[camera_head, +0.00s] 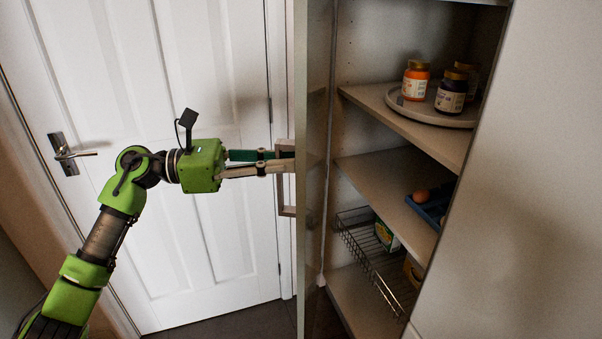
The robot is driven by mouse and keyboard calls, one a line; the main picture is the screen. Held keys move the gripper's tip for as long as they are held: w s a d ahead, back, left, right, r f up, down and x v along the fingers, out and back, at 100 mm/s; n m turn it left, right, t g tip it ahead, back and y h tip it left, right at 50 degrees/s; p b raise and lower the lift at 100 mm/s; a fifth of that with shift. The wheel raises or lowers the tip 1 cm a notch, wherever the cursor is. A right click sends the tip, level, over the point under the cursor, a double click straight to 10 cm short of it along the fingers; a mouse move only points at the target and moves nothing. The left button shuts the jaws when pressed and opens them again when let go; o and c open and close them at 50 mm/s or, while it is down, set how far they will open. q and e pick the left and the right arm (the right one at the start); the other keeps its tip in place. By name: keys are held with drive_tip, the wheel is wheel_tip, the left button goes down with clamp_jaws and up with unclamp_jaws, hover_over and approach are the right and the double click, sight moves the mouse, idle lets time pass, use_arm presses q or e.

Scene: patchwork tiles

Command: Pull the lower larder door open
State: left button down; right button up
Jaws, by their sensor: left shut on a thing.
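The lower larder door (301,230) stands open and shows nearly edge-on, as a tall narrow strip left of the shelves. Its pale bar handle (286,211) sticks out from the door's left face. My left gripper (284,158) reaches in from the left and is shut on the upper part of this handle. The fingertips partly cover the handle there. My right gripper is not in the picture.
The open larder has several shelves (370,180) with jars on a round tray (397,101), a brown egg by a blue carton (432,209), and a wire basket (372,255). A white panelled room door (200,250) with a dark lever handle (75,155) is behind my arm.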

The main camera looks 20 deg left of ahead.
use_arm(q)
drive_tip(key=shift+a, duration=0.2)
drive_tip(key=c, duration=2)
unclamp_jaws()
drive_tip(key=shift+o, duration=0.2)
drive_tip(key=v, duration=1.2)
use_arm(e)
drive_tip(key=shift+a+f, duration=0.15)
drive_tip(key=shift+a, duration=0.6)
use_arm(q)
drive_tip(key=shift+f, duration=0.1)
